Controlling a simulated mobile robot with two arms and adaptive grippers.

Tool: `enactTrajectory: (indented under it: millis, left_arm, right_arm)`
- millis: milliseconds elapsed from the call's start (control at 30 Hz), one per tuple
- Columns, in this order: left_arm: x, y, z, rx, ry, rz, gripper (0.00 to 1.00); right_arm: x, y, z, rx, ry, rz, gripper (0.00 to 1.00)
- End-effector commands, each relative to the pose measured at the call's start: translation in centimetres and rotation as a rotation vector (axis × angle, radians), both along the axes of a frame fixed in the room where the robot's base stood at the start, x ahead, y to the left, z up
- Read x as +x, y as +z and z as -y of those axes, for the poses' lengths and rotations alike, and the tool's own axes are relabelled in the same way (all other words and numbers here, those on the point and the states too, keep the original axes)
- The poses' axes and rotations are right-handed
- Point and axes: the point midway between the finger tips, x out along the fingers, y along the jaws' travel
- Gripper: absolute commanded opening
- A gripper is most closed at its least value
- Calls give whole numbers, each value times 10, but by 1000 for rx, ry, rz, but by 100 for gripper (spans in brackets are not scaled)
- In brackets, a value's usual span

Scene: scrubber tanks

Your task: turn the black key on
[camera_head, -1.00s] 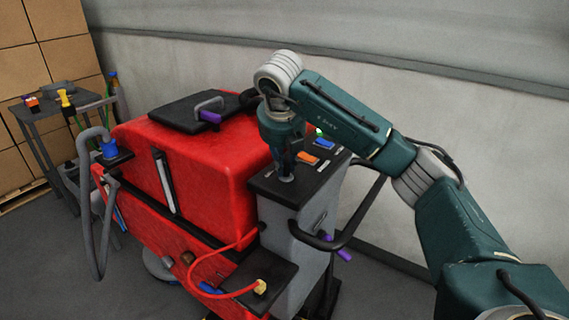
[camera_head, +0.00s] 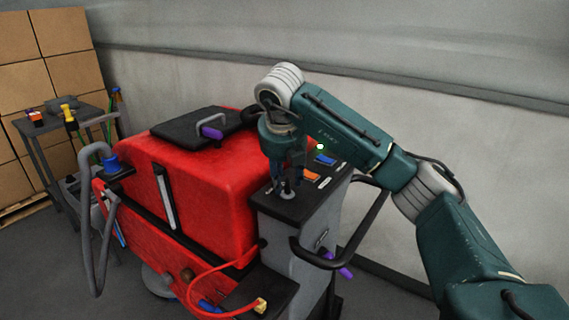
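The red floor scrubber (camera_head: 215,180) has a black-topped grey control column (camera_head: 310,205) at its right end. On its top is a small grey round key switch (camera_head: 287,192). A black key cannot be made out clearly there. My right gripper (camera_head: 287,180) points down just above this switch. Its fingers look spread apart, with the switch below and between them. I cannot tell whether they touch it. My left gripper is not in view.
An orange switch (camera_head: 309,175), a blue switch (camera_head: 325,160) and a green light (camera_head: 320,147) sit close by on the panel. A black handlebar (camera_head: 350,245) curves out on the right. A grey wall stands behind.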

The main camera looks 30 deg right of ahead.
Motion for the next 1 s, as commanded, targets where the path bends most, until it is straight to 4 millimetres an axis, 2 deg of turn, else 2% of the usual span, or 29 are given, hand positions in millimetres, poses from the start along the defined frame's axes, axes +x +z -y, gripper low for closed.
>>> enactTrajectory:
  millis: [200,500,700,1000]
  left_arm:
    - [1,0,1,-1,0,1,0]
    - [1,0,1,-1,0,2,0]
    - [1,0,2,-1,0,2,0]
    - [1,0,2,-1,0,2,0]
  right_arm:
    - [-12,45,-10,-3,1,9,36]
    - [-26,86,-21,-2,-1,6,36]
    - [-31,98,-25,0,-1,2,36]
    - [-32,100,-25,0,-1,2,36]
